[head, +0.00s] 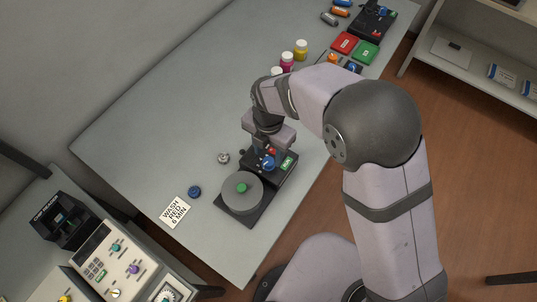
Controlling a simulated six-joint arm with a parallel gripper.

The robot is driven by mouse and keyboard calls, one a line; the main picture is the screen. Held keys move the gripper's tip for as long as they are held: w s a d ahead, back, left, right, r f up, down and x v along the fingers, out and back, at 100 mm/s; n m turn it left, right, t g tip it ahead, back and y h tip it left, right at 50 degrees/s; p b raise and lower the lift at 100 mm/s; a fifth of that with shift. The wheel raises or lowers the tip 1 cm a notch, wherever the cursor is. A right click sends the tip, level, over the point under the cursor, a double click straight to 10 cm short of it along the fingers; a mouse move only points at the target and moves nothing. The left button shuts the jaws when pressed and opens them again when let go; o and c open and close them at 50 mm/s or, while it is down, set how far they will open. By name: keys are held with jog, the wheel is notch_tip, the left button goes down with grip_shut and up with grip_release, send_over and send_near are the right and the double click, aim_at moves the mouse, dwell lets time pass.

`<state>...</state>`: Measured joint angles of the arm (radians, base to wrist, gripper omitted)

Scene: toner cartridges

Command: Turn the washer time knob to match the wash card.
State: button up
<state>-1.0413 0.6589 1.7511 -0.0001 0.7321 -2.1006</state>
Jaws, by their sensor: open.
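The white wash card (175,212) lies on the grey table and reads "WASH RED 6 MIN". The washer (227,209) is a dark base with a round grey drum, which has a green centre (241,188). Its panel carries a blue knob (268,164), a small red part (272,151) and a green display (288,162) too small to read. My gripper (263,154) is open and points down over the panel, close to the blue knob. I cannot tell whether the fingers touch the knob, and the arm hides part of the panel.
A blue cap (194,192) and a small metal part (223,158) lie left of the washer. Bottles (301,50), red and green boxes (366,53) and another dark device (371,23) stand farther back. A chip reader (62,220) is at lower left. The table's left part is clear.

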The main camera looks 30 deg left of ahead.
aim_at(268, 161)
jog(key=shift+f+p, duration=0.5)
jog(key=shift+f, duration=1.25)
jog(key=c, duration=1.1)
